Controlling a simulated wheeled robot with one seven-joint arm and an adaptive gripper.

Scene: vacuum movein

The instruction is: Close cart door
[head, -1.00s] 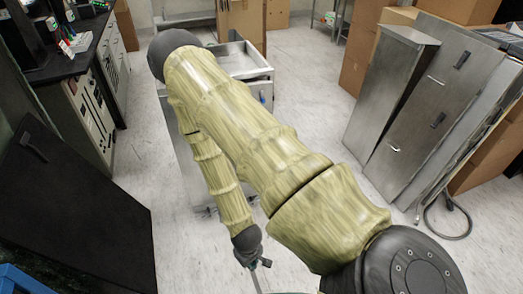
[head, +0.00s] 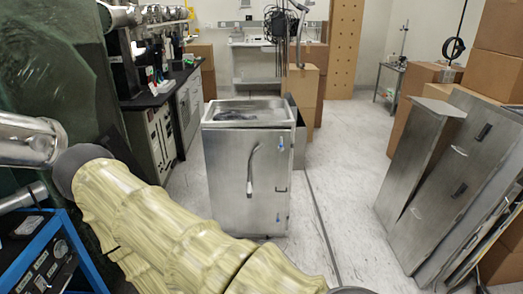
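The cart (head: 228,165) is a steel box with an open basin top, standing upright on the floor in the middle of the head view. Its front panel looks flat and flush with the body, though I cannot tell whether a small gap remains. Blue fittings (head: 280,144) and a small dark handle (head: 283,189) are along the panel's right side. A thin curved dark piece with a pale end (head: 251,170) shows against the front.
A black-topped counter (head: 160,98) stands left of the cart. A blue frame (head: 75,240) is at the lower left. Steel panels (head: 440,190) and cardboard boxes (head: 497,55) stand at the right. Floor (head: 340,185) is clear between cart and panels. A dark line crosses it.

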